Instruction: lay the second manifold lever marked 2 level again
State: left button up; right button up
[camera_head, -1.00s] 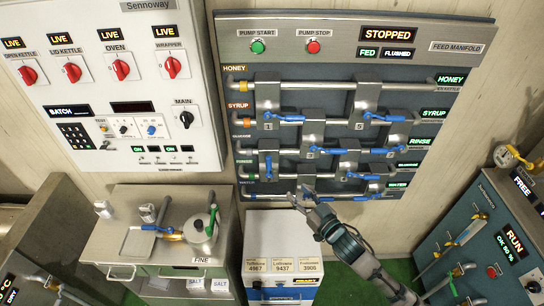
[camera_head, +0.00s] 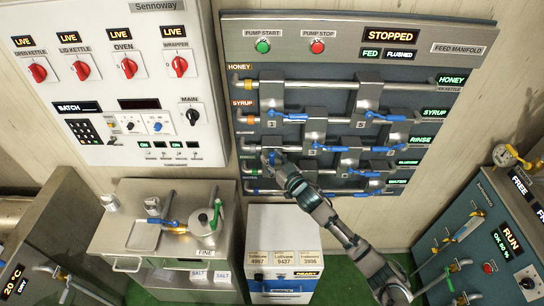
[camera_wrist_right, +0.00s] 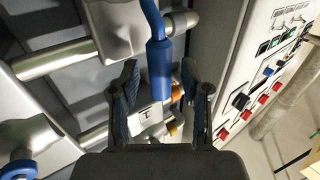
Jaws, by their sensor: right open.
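The second manifold lever, a blue handle (camera_wrist_right: 159,65), runs nearly straight along the wrist view, between my right fingers. In the head view its place at the lower left of the feed manifold is mostly covered by my right gripper (camera_head: 273,160). My right gripper also shows in the wrist view (camera_wrist_right: 161,98); its two dark fingers are open, one on each side of the handle, with gaps visible. The number 2 marking cannot be read. My left gripper is not in view.
Other blue levers, such as lever 1 (camera_head: 290,116), lie roughly level on the feed manifold (camera_head: 340,45). Grey pipes and valve blocks crowd around the gripper. The switch cabinet (camera_head: 95,45) stands to the left, and a white drawer unit (camera_head: 284,225) is below.

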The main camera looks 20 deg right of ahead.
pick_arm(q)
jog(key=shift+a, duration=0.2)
pick_arm(e)
jog(key=shift+w+a, duration=0.2)
jog(key=shift+d, duration=0.15)
grip_shut()
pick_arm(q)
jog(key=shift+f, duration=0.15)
pick_arm(e)
jog(key=shift+d+f, duration=0.1)
